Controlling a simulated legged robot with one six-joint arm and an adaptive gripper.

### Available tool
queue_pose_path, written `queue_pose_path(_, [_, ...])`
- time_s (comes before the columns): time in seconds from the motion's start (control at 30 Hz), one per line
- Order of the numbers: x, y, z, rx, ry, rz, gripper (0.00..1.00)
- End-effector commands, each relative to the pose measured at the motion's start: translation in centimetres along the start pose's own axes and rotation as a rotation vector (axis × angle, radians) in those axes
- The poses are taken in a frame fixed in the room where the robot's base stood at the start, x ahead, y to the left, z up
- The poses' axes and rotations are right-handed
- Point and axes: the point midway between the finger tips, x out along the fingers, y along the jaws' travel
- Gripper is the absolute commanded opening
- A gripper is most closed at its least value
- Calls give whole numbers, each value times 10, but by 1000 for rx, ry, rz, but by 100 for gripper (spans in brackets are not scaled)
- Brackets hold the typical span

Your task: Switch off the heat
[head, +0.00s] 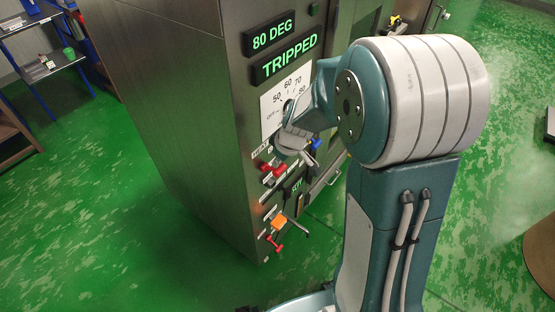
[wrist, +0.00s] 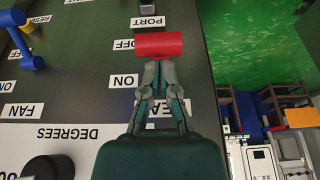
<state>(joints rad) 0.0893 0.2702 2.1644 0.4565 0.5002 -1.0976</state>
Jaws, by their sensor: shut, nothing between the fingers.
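The heat switch's red handle (wrist: 163,45) lies crosswise just beyond my fingertips in the upside-down wrist view. It also shows in the head view (head: 265,165) below the HEAT label (head: 260,153). My gripper (wrist: 160,68) is shut and empty, its tips close to the handle; I cannot tell whether they touch. It also shows in the head view (head: 286,151), in front of the panel. The ON label (wrist: 125,82) and OFF label (wrist: 123,44) are beside the handle. My gripper partly covers the HEAT label in the wrist view.
The cabinet's displays read 80 DEG (head: 269,34) and TRIPPED (head: 290,60). A temperature dial plate (head: 270,115) is below them. A blue lever (wrist: 30,60) is beside the FAN label (wrist: 24,110). Green floor left is clear.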

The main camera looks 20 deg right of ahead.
Motion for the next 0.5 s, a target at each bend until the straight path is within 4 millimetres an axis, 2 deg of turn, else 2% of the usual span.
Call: queue_pose_path(0.5, [3,0,8,1,-1,-1,0])
